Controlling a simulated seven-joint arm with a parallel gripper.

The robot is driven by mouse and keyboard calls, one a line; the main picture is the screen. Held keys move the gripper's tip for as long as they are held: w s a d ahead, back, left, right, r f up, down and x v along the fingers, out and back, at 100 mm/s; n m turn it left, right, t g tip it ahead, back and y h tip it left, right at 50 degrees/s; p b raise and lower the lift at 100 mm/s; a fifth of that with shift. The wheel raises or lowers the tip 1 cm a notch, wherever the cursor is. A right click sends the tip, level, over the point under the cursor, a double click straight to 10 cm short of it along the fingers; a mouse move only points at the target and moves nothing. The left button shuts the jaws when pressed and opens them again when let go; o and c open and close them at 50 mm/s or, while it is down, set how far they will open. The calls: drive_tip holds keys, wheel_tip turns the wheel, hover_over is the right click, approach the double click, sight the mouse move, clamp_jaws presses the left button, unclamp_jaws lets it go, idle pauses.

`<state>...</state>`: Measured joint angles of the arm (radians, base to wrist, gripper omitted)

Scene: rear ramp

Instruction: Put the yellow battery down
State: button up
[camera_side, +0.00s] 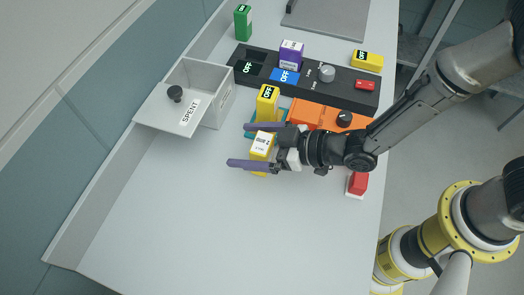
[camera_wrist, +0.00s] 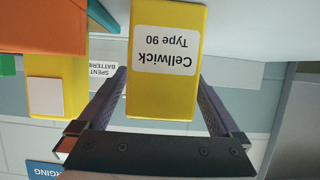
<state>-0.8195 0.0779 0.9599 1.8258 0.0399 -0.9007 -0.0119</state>
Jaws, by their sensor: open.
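The yellow battery (camera_side: 262,142) stands between the two fingers of my gripper (camera_side: 240,145) in the side view, on or just above the bench; the finger hides part of its lower body. In the wrist view the yellow battery (camera_wrist: 165,100) shows its white "Cellwick Type 90" label upside down. My gripper's purple fingers (camera_wrist: 163,80) are open on either side of it, with a gap visible at least on the left.
Another yellow block (camera_side: 267,98) marked OFF stands just behind, near an orange box (camera_side: 325,119). A black panel (camera_side: 345,92) with blocks and a knob lies further back. A white SPENT drawer box (camera_side: 213,105) stands left. The bench's front left is clear.

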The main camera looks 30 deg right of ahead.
clamp_jaws()
idle(0.3)
drive_tip(key=shift+r, duration=0.1)
drive_tip(key=shift+r, duration=0.35)
drive_tip(key=s+d+r, duration=0.9)
drive_tip(key=d+r, duration=0.1)
drive_tip(key=r, duration=0.2)
drive_tip(key=shift+s, duration=0.35)
